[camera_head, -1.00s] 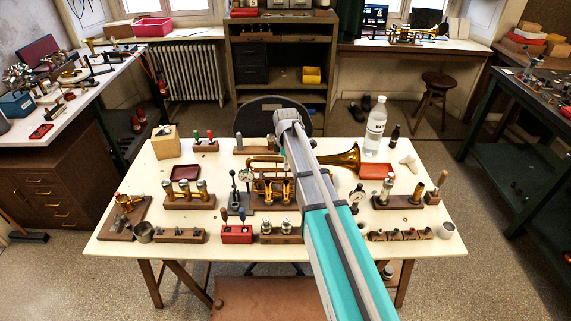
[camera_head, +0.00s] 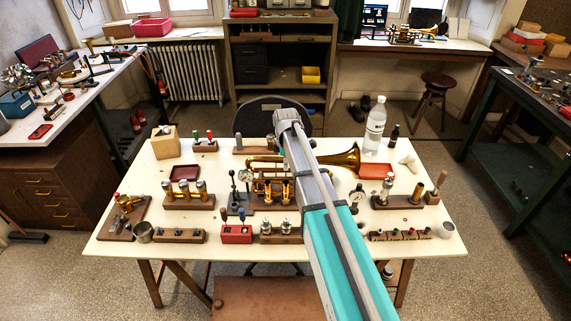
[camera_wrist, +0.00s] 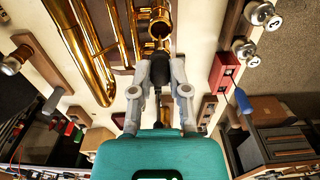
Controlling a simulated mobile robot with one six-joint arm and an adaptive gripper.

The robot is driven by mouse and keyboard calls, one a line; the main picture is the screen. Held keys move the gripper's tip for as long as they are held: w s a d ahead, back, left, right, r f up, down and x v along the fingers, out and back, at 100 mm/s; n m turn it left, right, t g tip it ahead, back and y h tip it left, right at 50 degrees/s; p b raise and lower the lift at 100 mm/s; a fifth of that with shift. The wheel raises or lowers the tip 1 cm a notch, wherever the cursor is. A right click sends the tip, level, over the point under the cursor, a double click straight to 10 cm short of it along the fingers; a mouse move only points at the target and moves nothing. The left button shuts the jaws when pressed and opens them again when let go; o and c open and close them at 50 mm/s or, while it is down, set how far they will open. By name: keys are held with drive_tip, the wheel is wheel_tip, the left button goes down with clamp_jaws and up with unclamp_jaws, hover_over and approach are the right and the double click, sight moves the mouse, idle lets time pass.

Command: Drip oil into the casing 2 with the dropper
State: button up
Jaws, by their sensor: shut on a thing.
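The brass horn (camera_head: 345,158) lies on its wooden stand on the cream table, bell to the right. Its tubes (camera_wrist: 72,40) and an open-topped brass casing (camera_wrist: 160,27) show in the wrist view. I cannot tell casing numbers apart. My gripper (camera_wrist: 160,58) is shut on a dark, slim thing between its fingers, which looks like the dropper (camera_wrist: 160,70). Its tip is hidden or too small to make out. In the wrist view the held thing is just below the casing's mouth in the picture. In the head view my arm hides the gripper and part of the horn.
A red block (camera_head: 236,234), a block with metal valves (camera_head: 281,229) and a valve rack (camera_head: 189,195) stand on the table around the horn. A clear bottle (camera_head: 375,125) and a red tray (camera_head: 376,170) are at the right.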

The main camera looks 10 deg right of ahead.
drive_tip(key=shift+f+b, duration=1.15)
drive_tip(key=shift+b, duration=0.05)
idle(0.6)
idle(2.1)
drive_tip(key=shift+r+p, duration=2.55)
